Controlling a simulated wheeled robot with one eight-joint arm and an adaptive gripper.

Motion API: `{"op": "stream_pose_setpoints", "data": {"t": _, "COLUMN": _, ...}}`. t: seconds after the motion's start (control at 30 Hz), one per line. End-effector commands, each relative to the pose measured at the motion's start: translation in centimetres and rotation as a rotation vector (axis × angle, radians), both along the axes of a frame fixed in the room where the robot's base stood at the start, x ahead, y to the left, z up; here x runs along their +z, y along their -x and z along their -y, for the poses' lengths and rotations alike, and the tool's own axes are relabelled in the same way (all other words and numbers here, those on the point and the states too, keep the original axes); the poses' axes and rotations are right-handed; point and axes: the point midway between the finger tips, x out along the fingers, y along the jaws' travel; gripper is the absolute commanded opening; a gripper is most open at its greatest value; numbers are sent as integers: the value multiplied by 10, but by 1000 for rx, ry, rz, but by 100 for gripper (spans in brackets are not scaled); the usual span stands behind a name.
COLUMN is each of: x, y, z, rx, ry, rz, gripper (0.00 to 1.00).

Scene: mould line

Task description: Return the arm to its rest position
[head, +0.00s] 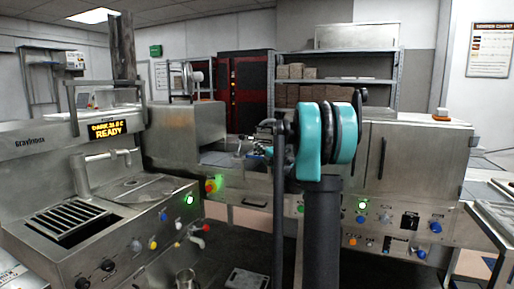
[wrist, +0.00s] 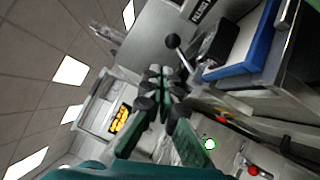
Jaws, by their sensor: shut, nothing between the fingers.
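My gripper (wrist: 165,82) shows in the wrist view, its green and black fingers drawn together with nothing between them. It is in the air, apart from the machines behind it. My arm, with teal joint covers, stands raised in the middle of the head view and hides part of the machine line. In the head view the gripper is hard to make out behind the arm.
A steel machine (head: 128,200) with a lit "READY" display (head: 107,129) stands at left. A steel cabinet (head: 415,165) with knobs stands at right. A shelf (head: 345,82) with boxes and a red cabinet (head: 249,90) are behind. In the wrist view a blue-edged tray (wrist: 250,48) lies at upper right.

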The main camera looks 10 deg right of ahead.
Motion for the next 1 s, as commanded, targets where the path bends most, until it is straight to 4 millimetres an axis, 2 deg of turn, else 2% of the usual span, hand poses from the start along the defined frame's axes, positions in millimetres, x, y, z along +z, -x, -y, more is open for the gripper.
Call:
{"op": "stream_pose_setpoints", "data": {"t": 0.17, "x": 3, "y": 5, "z": 2, "rx": -31, "ry": -42, "rz": -7, "gripper": 0}}
{"op": "stream_pose_setpoints", "data": {"t": 0.27, "x": 4, "y": 19, "z": 10, "rx": -112, "ry": -153, "rz": -31, "gripper": 0}}
{"op": "stream_pose_setpoints", "data": {"t": 0.37, "x": -2, "y": 45, "z": 25, "rx": -236, "ry": -334, "rz": -82, "gripper": 0}}
{"op": "stream_pose_setpoints", "data": {"t": 0.47, "x": -26, "y": 80, "z": 40, "rx": -373, "ry": -542, "rz": -163, "gripper": 0}}
{"op": "stream_pose_setpoints", "data": {"t": 0.57, "x": -64, "y": 123, "z": 49, "rx": -502, "ry": -746, "rz": -266, "gripper": 0}}
{"op": "stream_pose_setpoints", "data": {"t": 0.6, "x": -82, "y": 142, "z": 51, "rx": -552, "ry": -825, "rz": -314, "gripper": 0}}
{"op": "stream_pose_setpoints", "data": {"t": 0.73, "x": -146, "y": 206, "z": 44, "rx": -700, "ry": -1052, "rz": -481, "gripper": 0}}
{"op": "stream_pose_setpoints", "data": {"t": 0.87, "x": -206, "y": 271, "z": 26, "rx": -827, "ry": -1228, "rz": -655, "gripper": 0}}
{"op": "stream_pose_setpoints", "data": {"t": 1.0, "x": -265, "y": 342, "z": -4, "rx": -950, "ry": -1373, "rz": -852, "gripper": 0}}
